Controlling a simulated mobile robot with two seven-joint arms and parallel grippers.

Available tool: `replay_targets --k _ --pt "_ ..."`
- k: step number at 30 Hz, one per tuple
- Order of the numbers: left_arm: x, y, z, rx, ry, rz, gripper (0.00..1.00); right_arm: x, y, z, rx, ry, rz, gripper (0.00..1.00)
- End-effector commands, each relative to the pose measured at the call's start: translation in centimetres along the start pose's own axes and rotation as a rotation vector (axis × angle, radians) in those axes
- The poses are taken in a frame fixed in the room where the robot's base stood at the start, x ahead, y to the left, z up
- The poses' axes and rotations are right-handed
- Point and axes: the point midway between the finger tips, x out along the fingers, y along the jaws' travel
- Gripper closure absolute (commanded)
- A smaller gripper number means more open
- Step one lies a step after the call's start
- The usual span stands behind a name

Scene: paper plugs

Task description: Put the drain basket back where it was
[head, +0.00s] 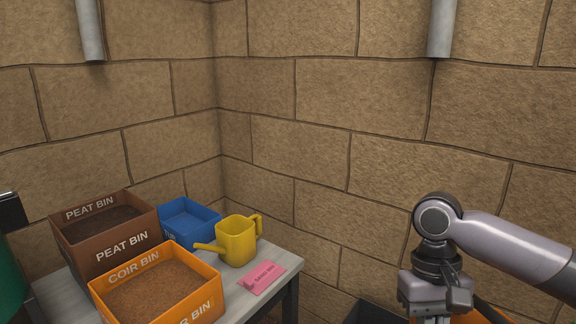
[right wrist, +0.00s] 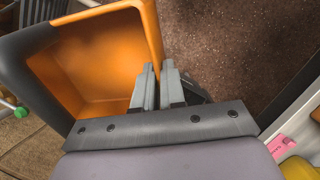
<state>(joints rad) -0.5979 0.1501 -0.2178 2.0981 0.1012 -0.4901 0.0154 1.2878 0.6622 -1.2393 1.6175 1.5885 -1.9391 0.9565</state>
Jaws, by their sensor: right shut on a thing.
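An orange open box (right wrist: 90,65) with a dark outer side fills the upper left of the right wrist view. No label shows on it, so I cannot tell for sure that it is the drain basket. My right gripper (right wrist: 158,78) is shut on the rim of its near wall. In the head view my right gripper (head: 437,318) points down at the bottom edge, its fingertips cut off, with orange parts of the box (head: 478,312) beside it. My left gripper is not in view.
The table (head: 62,292) holds a peat bin (head: 122,246), coir bin (head: 204,311), blue bin (head: 205,228), yellow watering can (head: 238,242) and pink card (head: 263,278). A dark container (head: 372,313) stands right of the table. Block walls close the corner behind.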

Motion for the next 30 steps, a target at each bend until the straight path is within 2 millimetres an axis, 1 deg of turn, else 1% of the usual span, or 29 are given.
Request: replay_targets --k 1,9,18,21,24,30 --pt "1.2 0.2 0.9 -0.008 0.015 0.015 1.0 2.0 -0.1 -0.7 0.001 0.001 0.0 1.0" --pt "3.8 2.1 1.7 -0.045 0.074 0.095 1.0 7.2 -0.2 -2.3 0.002 0.001 0.0 1.0" --pt "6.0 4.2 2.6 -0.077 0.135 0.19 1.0 12.7 -0.4 -4.1 0.002 0.001 0.0 1.0" --pt "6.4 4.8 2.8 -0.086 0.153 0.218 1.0 14.1 -0.4 -4.5 0.002 0.001 0.0 1.0" --pt "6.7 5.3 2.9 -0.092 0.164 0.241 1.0 15.1 -0.4 -4.8 0.002 0.001 0.0 1.0" --pt "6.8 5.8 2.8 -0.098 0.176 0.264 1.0 15.9 -0.5 -5.1 0.002 0.001 0.0 1.0"
